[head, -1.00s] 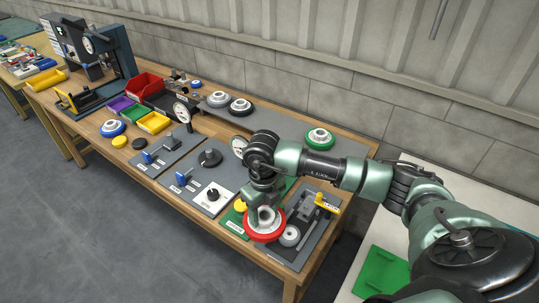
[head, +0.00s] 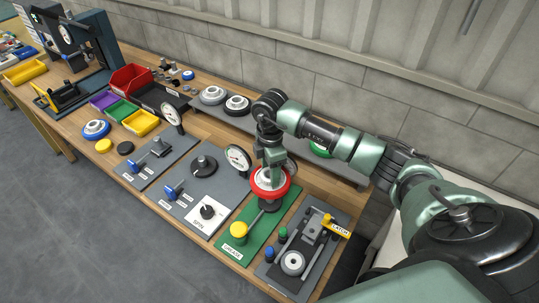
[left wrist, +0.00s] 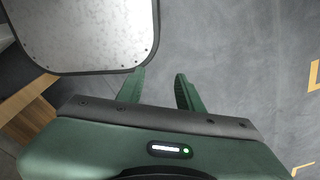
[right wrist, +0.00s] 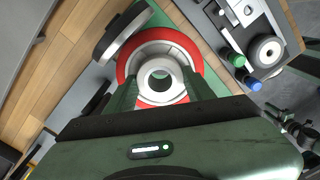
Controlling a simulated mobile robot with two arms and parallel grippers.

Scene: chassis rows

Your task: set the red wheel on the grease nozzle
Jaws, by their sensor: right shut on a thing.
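The red wheel (head: 285,191), with a pale grey hub, is over the back part of the green grease board (head: 228,243). My right gripper (head: 270,166) is shut on its hub from above; the right wrist view shows the red rim (right wrist: 191,53) around the hub between the fingers. A dark round base (head: 268,206) shows just below the wheel. The nozzle itself is hidden by the wheel, and I cannot tell whether they touch. My left gripper (left wrist: 160,90) is open and empty, seen only in the left wrist view.
A yellow knob (head: 238,230) on a lever stands at the front of the green board. The latch fixture (head: 292,262) is to the right, the spin board (head: 207,211) to the left. A dial gauge (head: 238,158) stands close left of the wheel. A green wheel (head: 320,150) is partly hidden behind my arm.

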